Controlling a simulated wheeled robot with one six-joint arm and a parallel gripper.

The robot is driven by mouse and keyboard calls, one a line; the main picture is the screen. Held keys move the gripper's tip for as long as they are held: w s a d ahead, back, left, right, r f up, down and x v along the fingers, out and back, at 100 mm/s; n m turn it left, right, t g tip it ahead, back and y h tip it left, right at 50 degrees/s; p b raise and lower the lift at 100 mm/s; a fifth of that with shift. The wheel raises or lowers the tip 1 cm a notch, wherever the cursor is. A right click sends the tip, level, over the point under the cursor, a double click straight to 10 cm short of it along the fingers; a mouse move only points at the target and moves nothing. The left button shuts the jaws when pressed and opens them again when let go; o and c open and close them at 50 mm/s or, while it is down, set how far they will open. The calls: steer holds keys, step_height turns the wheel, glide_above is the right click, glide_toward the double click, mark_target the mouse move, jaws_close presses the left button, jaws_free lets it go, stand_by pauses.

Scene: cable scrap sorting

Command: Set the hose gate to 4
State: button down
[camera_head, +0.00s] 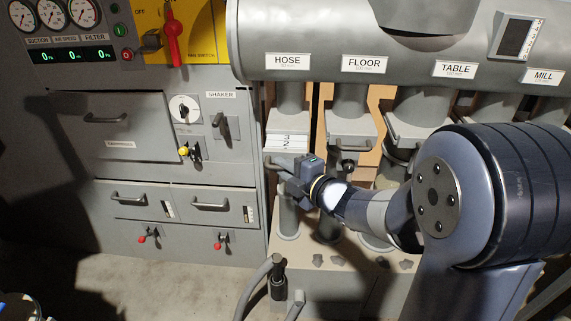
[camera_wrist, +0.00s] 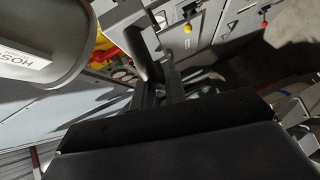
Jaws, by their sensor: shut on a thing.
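The hose gate (camera_head: 287,143) is a pale slide plate in the pipe under the HOSE label (camera_head: 288,62). Its face carries small digits that look like a 3 above a 2; the rest of the scale cannot be read. The gate's grey handle (camera_head: 277,163) is at its lower front edge. My gripper (camera_head: 293,169) reaches in from the right and is shut on this handle. In the wrist view the fingers (camera_wrist: 160,90) close at the gate's grey frame (camera_wrist: 147,68); the grip itself is partly hidden.
The floor gate (camera_head: 350,141) stands just right of the gripper, with the table gate (camera_head: 402,143) beyond, partly behind my arm. The shaker cabinet (camera_head: 213,140) is at left. A hose fitting (camera_head: 278,280) stands below. Open floor lies at lower left.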

steer(key=shift+s+a+f+b, duration=0.1)
steer(key=shift+s+b, duration=0.35)
steer(key=shift+s, duration=1.25)
steer(key=c, duration=1.5)
jaws_free()
steer(key=shift+s, duration=0.15)
steer(key=shift+o, duration=0.2)
steer(key=v, duration=1.1)
steer(key=shift+a, duration=0.2)
